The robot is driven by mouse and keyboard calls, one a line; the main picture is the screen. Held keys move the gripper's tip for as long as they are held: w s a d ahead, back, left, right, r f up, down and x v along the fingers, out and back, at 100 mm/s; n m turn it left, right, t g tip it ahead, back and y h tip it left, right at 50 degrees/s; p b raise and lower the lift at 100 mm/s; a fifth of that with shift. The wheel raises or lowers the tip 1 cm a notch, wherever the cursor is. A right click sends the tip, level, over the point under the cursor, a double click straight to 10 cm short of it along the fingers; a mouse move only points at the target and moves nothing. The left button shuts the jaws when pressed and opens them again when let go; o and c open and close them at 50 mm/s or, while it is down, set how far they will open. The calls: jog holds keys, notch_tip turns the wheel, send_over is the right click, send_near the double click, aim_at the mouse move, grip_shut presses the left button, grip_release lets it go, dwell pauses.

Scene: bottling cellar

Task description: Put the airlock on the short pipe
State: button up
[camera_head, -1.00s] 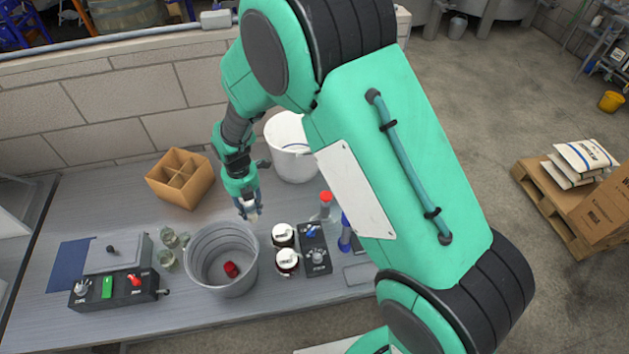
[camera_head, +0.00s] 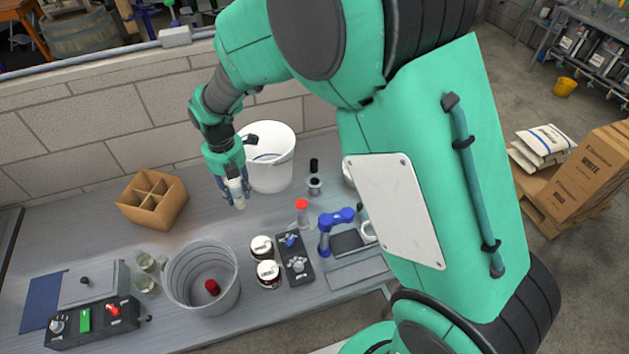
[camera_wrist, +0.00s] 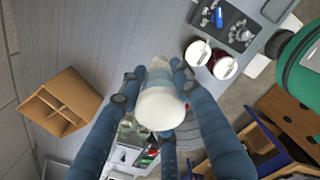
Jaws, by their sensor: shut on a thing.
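My gripper (camera_head: 239,200) is shut on a pale, whitish cylindrical thing, probably the airlock (camera_wrist: 162,103). In the wrist view its wide end faces the camera and the blue-grey fingers close around it. In the head view my gripper hangs over the bench, in front of the white bucket and right of the cardboard box. I cannot surely pick out the short pipe. A small grey upright piece with a dark top (camera_head: 314,186) stands right of the white bucket and may be it. The held thing is apart from that piece.
The white bucket (camera_head: 270,172) and cardboard divider box (camera_head: 152,212) stand at the back. The grey bucket (camera_head: 223,298) holds a red object. Two white-lidded jars (camera_head: 268,273), a red-topped bottle (camera_head: 302,212) and a blue device (camera_head: 325,230) stand to the right. Bench between box and jars is clear.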

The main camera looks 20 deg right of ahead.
jog(key=s+d+m+p, duration=0.2)
jog(key=s+d+m, duration=0.1)
jog(key=d, duration=1)
jog(key=s+d+m+p, duration=0.1)
jog(key=s+d+m, duration=0.15)
jog(key=d, duration=1.05)
jog(key=f, duration=0.5)
jog(key=shift+s, duration=0.25)
jog(key=shift+w, duration=0.15)
send_over(315, 181)
jog(key=shift+w+f, duration=0.1)
jog(key=shift+f, duration=0.65)
jog(key=shift+f, duration=0.1)
jog(key=shift+f, duration=1.65)
jog(key=shift+f, duration=0.2)
